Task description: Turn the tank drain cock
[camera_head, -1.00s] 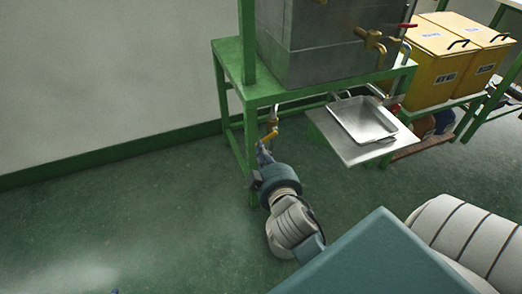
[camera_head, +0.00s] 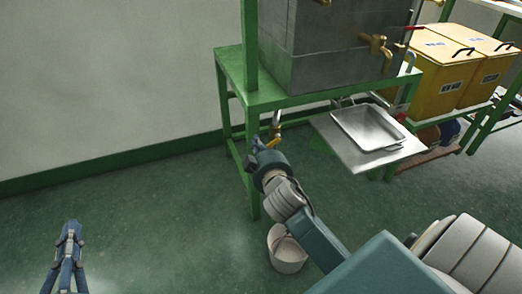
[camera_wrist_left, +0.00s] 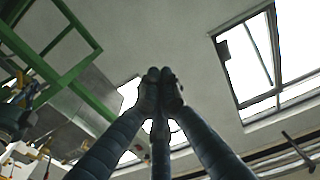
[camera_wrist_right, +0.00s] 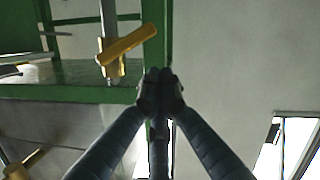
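The grey metal tank (camera_head: 335,50) stands on a green frame. Below it hangs the drain cock with a yellow handle (camera_head: 275,131), partly hidden in the head view by my right gripper (camera_head: 257,145). In the right wrist view the yellow handle (camera_wrist_right: 130,44) lies slantwise, up and left of the right fingertips (camera_wrist_right: 160,82), with a visible gap. The right fingers are together with nothing seen between them. My left gripper (camera_head: 70,230) is far from the tank, at the lower left of the head view. Its fingertips (camera_wrist_left: 160,80) are also together and empty.
A metal tray (camera_head: 368,128) lies on a plate at the frame's front. A brass tap (camera_head: 377,44) sticks out from the tank. Yellow boxes (camera_head: 455,75) stand at the right. The left floor is clear.

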